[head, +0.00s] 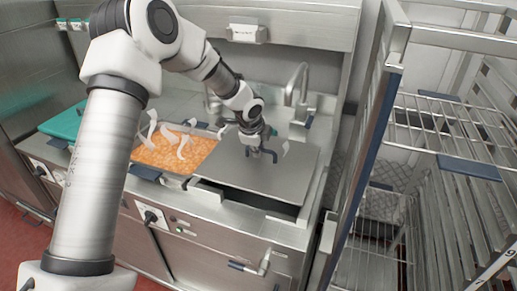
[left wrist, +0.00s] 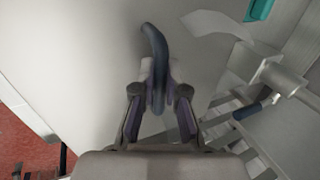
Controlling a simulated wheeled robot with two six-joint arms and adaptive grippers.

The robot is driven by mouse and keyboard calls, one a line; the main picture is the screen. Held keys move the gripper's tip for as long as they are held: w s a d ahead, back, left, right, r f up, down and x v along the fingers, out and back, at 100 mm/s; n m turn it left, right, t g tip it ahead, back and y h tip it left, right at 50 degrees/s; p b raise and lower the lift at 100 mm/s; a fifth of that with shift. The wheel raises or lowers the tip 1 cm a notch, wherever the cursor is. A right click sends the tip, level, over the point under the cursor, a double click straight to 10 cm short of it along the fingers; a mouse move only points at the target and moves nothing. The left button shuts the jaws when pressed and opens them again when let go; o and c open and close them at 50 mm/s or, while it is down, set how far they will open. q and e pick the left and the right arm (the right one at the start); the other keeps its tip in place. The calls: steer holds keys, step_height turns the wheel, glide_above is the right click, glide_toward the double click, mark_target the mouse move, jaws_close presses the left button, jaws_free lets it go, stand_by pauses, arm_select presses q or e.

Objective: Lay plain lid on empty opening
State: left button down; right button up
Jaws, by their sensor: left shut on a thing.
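The plain lid (head: 290,178) is a flat grey metal plate over the right-hand opening (head: 262,204) of the kettle unit. A dark strip of that opening shows below the lid's front edge. I cannot tell whether the lid touches the rim. My left gripper (head: 263,153) is above the lid, shut on its dark blue handle. In the left wrist view the fingers (left wrist: 160,90) close around the curved handle (left wrist: 154,42), with the lid's pale surface (left wrist: 75,60) beyond. My right gripper is not in view.
The left-hand basin holds orange food (head: 170,153) with white steam-like wisps above it. A teal lid or panel (head: 62,124) is at far left. A tap (head: 298,85) stands behind. A wire-shelf rack (head: 450,125) with blue parts stands close on the right.

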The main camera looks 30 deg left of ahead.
mark_target(259, 159)
arm_select(q)
steer(key=shift+f, duration=0.25)
stand_by(0.3)
steer(key=shift+w+f+b, duration=0.1)
steer(key=shift+f+b, duration=0.4)
steer(key=shift+f, duration=0.45)
steer(key=shift+f, duration=0.25)
steer(key=c, duration=0.7)
jaws_free()
steer(key=shift+o, duration=0.2)
